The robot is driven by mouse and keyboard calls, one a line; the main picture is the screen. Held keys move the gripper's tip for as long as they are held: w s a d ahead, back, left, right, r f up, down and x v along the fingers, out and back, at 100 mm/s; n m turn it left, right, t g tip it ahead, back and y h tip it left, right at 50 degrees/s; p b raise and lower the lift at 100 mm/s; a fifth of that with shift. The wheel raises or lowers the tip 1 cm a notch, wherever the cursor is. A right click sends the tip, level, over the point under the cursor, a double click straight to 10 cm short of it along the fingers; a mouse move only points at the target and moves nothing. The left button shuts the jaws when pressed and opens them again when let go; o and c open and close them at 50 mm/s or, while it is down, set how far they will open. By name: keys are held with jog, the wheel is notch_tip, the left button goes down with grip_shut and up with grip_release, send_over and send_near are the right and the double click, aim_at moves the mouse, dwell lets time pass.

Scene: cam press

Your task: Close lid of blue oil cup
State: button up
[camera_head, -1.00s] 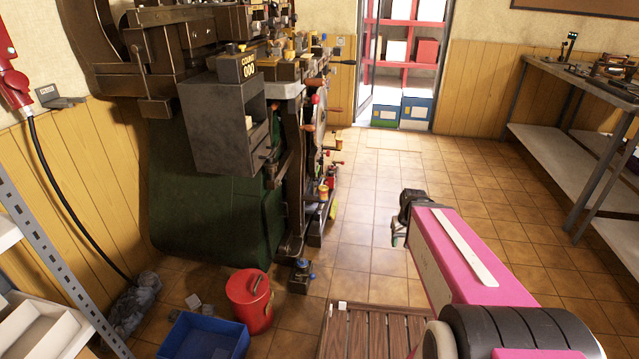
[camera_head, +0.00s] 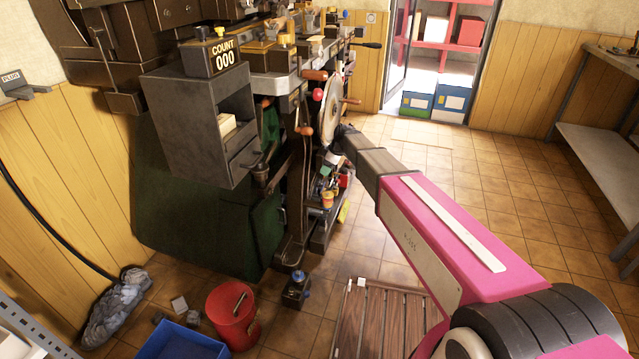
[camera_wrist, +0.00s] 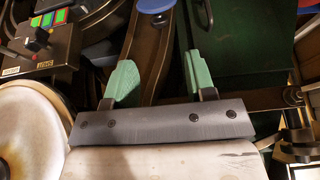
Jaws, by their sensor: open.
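My gripper (camera_wrist: 157,78) shows in the wrist view with its two green fingers spread apart and nothing between them. A blue rounded part (camera_wrist: 155,5) is cut off by the top edge there, beyond the fingertips; I cannot tell whether it is the blue oil cup or its lid. In the head view, my forearm reaches to the machine's right side, and the fingertips are hidden. Small coloured cups, including a yellow-orange one (camera_head: 327,199), sit low on the machine beside my arm. A small dark device with a blue top (camera_head: 297,277) stands on the floor.
The dark press (camera_head: 200,120) fills the left. A pale disc (camera_wrist: 30,130) is close to my gripper's left in the wrist view. A red can (camera_head: 232,315), a blue bin (camera_head: 180,343) and a wooden slatted platform (camera_head: 385,320) are on the floor. The right floor is clear.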

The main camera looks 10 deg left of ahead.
jog(key=x, duration=0.9)
jog(key=shift+f, duration=0.2)
jog(key=c, duration=0.9)
